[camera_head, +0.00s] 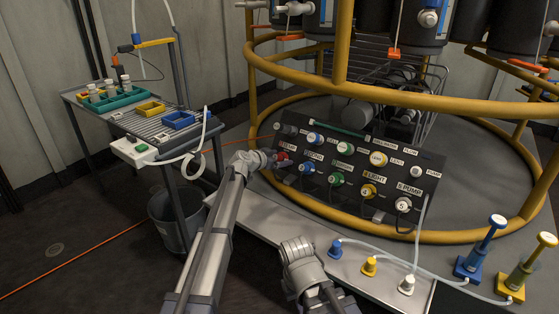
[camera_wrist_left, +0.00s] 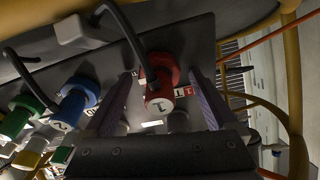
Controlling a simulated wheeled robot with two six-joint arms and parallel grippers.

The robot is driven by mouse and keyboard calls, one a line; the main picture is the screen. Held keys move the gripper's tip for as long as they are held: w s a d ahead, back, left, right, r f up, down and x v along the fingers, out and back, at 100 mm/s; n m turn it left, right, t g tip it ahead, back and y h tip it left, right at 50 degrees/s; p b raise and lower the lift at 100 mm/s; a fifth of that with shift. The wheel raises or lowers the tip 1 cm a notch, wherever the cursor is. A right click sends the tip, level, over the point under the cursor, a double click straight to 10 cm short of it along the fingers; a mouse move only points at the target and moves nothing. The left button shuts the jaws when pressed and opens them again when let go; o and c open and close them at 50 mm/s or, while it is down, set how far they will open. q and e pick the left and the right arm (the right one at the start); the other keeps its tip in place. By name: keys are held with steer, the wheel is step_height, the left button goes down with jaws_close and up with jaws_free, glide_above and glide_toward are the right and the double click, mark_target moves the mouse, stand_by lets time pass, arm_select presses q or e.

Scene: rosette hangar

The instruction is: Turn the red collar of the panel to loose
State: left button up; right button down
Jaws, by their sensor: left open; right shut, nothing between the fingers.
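The red collar (camera_wrist_left: 160,78) with its white cap marked 1 (camera_wrist_left: 157,105) is on the dark panel (camera_wrist_left: 200,40). A dark cable runs from the collar. My left gripper (camera_wrist_left: 166,76) is open, with one finger on each side of the collar and a gap visible on both sides. In the head view my left gripper (camera_head: 268,159) is at the panel's left end, beside the red collar (camera_head: 282,156) and partly covering its surroundings. My right gripper (camera_head: 298,250) is low, in front of the bench and away from the panel; it is shut and empty.
Blue (camera_wrist_left: 78,95) and green collars (camera_wrist_left: 25,115) sit beside the red one. A yellow rail (camera_head: 400,100) arches over the panel. A cart with trays (camera_head: 125,98) stands left. Blue (camera_head: 485,245) and yellow plungers (camera_head: 525,265) stand at right, with tubes across the bench.

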arm_select(q)
steer(key=c, duration=1.4)
steer(key=shift+o, duration=0.2)
steer(key=shift+n, duration=0.3)
steer(key=n, duration=0.4)
steer(key=shift+y, duration=0.4)
steer(key=n+y, duration=0.1)
steer(key=n, duration=0.4)
steer(key=shift+t+p, duration=0.3)
steer(key=n+p, duration=0.1)
steer(key=n, duration=0.3)
steer(key=shift+a+n+y, duration=0.1)
steer(key=shift+n+y, duration=0.3)
steer(key=shift+n+y+p, duration=0.3)
steer(key=shift+n+p, duration=0.15)
steer(key=shift+n, duration=1.85)
